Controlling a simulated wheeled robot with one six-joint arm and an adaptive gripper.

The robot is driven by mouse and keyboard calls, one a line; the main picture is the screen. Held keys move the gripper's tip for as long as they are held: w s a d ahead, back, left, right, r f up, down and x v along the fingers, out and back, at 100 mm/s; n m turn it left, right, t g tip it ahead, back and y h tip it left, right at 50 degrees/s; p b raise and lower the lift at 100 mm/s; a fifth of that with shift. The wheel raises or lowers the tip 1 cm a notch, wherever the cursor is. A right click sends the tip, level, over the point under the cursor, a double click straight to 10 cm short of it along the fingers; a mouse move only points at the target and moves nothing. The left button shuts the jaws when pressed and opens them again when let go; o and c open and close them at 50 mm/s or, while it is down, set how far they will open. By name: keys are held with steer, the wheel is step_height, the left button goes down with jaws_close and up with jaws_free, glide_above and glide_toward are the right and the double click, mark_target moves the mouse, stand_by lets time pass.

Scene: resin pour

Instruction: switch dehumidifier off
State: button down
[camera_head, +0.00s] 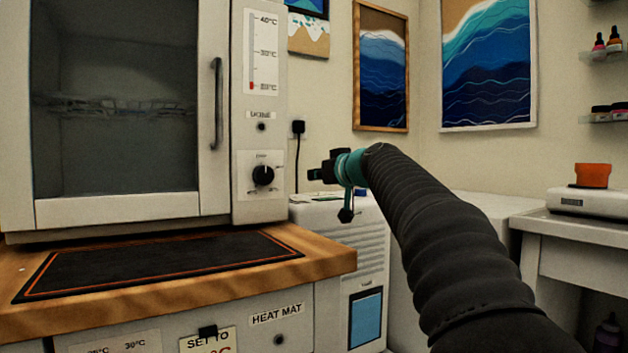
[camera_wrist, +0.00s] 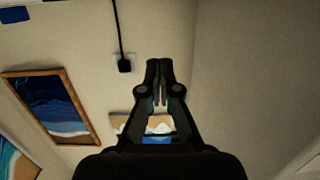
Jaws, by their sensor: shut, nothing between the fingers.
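The white ribbed unit (camera_head: 372,246), which looks like the dehumidifier, stands on the floor right of the wooden bench. It has louvres on its front and a blue window (camera_head: 366,318) low down. Small dark and greenish marks show on its top, too small to read as a switch. My gripper (camera_head: 314,173) is shut and empty, above the unit's top and apart from it, pointing left toward the wall. In the wrist view my gripper (camera_wrist: 158,66) has its fingers together in front of bare wall; the unit is not seen there.
A black plug (camera_head: 298,127) with a hanging cord is on the wall behind; it also shows in the wrist view (camera_wrist: 124,66). A white cabinet with a knob (camera_head: 263,175) stands on the bench (camera_head: 330,262) at left. A side table (camera_head: 590,228) is at right.

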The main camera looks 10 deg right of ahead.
steer(key=p, duration=0.2)
glide_above(300, 200)
steer(key=shift+s+f, duration=0.2)
steer(key=shift+f, duration=0.2)
step_height(300, 200, down, 3)
steer(key=shift+w+r+b, duration=0.15)
steer(key=shift+b, duration=0.5)
steer(key=shift+w+f, duration=0.1)
steer(key=shift+f, duration=0.65)
